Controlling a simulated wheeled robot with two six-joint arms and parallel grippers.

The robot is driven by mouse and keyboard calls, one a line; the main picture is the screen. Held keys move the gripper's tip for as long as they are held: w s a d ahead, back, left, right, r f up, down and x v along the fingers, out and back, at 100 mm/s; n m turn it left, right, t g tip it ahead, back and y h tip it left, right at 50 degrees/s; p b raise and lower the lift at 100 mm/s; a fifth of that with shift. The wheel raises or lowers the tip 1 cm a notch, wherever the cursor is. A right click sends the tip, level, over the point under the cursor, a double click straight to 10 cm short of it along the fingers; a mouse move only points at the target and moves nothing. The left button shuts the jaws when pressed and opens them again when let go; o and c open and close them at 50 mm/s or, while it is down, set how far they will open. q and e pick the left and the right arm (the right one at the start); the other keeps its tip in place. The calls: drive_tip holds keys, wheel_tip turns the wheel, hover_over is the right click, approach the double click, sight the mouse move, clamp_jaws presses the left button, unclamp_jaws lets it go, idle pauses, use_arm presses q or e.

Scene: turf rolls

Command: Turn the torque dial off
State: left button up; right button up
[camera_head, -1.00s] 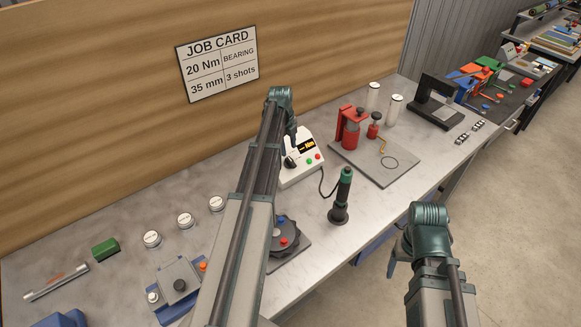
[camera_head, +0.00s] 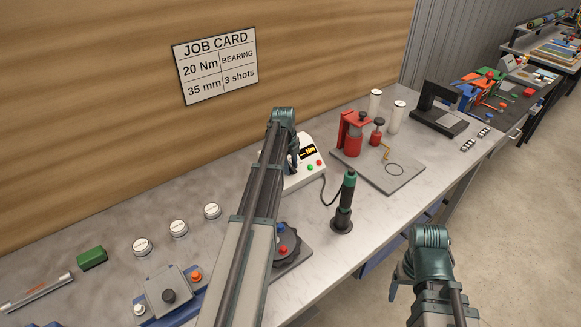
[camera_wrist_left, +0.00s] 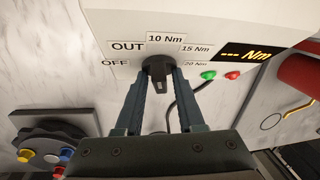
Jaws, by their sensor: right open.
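The torque dial is a black knob (camera_wrist_left: 157,72) on a white panel in the left wrist view, with the labels OFF, 10 Nm, 15 Nm and 20 Nm around it. The display (camera_wrist_left: 247,52) reads "--- Nm". My left gripper (camera_wrist_left: 160,80) has a finger on each side of the knob. I cannot tell whether both fingers press on it, nor exactly which label the knob points to. In the head view the white controller box (camera_head: 305,172) is partly hidden by my left arm. My right gripper (camera_head: 402,276) is open and empty at the bench's front edge, mostly hidden behind its wrist.
A black tool with a green top (camera_head: 344,205) stands right of my left arm, in front of the box. A red press (camera_head: 352,135) on a grey plate stands further right. A round dark fixture (camera_head: 287,243) is beside my left arm. Several white-capped pots are at left.

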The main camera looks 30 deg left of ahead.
use_arm(q)
clamp_jaws()
drive_tip(key=shift+s, duration=0.1)
drive_tip(key=shift+s+f+n+t+b, duration=0.15)
drive_tip(key=shift+s+n+t+b, duration=0.1)
drive_tip(key=shift+n+t+b, duration=0.4)
drive_tip(key=shift+s+d+f+n+t+b, duration=0.1)
drive_tip(key=shift+n+t+b, duration=0.2)
drive_tip(key=shift+n+t, duration=0.3)
drive_tip(key=shift+s+f+n+t+b, duration=0.1)
drive_tip(key=shift+n+t+b, duration=0.15)
drive_tip(key=shift+n+t, duration=0.3)
drive_tip(key=n+t+b, duration=0.1)
drive_tip(key=n+b, duration=0.1)
drive_tip(key=n+t+b, duration=0.2)
drive_tip(key=shift+s+d+f+n+y, duration=0.1)
drive_tip(key=shift+f+n+y, duration=0.05)
drive_tip(key=shift+n+y, duration=0.2)
drive_tip(key=shift+n+t+y+b, duration=0.75)
drive_tip(key=shift+n+t+b, duration=0.05)
drive_tip(key=shift+n+b, duration=0.45)
drive_tip(key=shift+n+t+y+b, duration=0.5)
drive_tip(key=shift+n+b, duration=0.15)
drive_tip(key=shift+n, duration=0.25)
